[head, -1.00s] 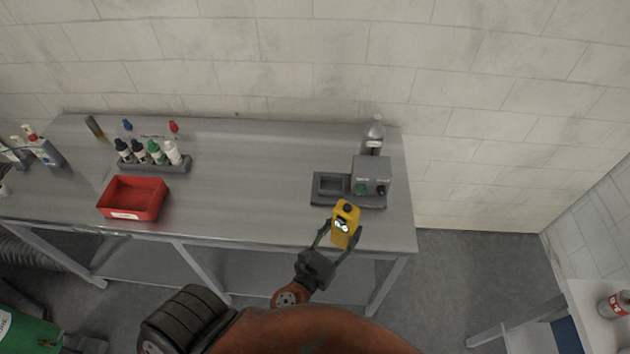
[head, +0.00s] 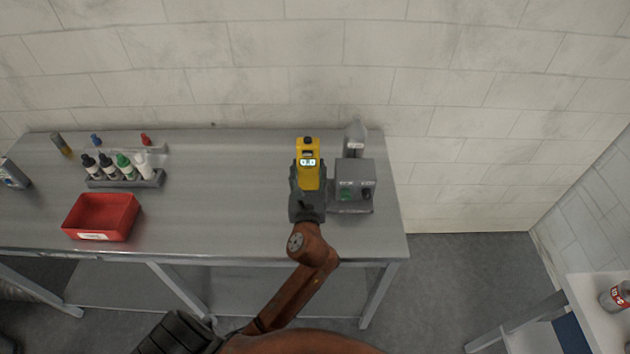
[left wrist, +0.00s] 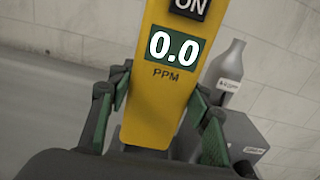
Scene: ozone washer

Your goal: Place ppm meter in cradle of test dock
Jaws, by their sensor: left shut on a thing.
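The yellow ppm meter (head: 308,170) is upright in my left gripper (head: 308,186), which is shut on it. In the left wrist view the meter (left wrist: 160,75) shows a display reading 0.0 between the two green-lined fingers. The grey test dock (head: 355,178) stands on the right part of the bench. Its box with green and black knobs shows, but its cradle on the left is hidden behind the meter and gripper. I cannot tell whether the meter touches the cradle. My right gripper is not in view.
A grey bottle (head: 355,138) stands behind the dock. A red bin (head: 102,217) and a rack of several small bottles (head: 125,180) are on the left of the metal bench (head: 225,210). The bench middle is clear. A wall runs behind.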

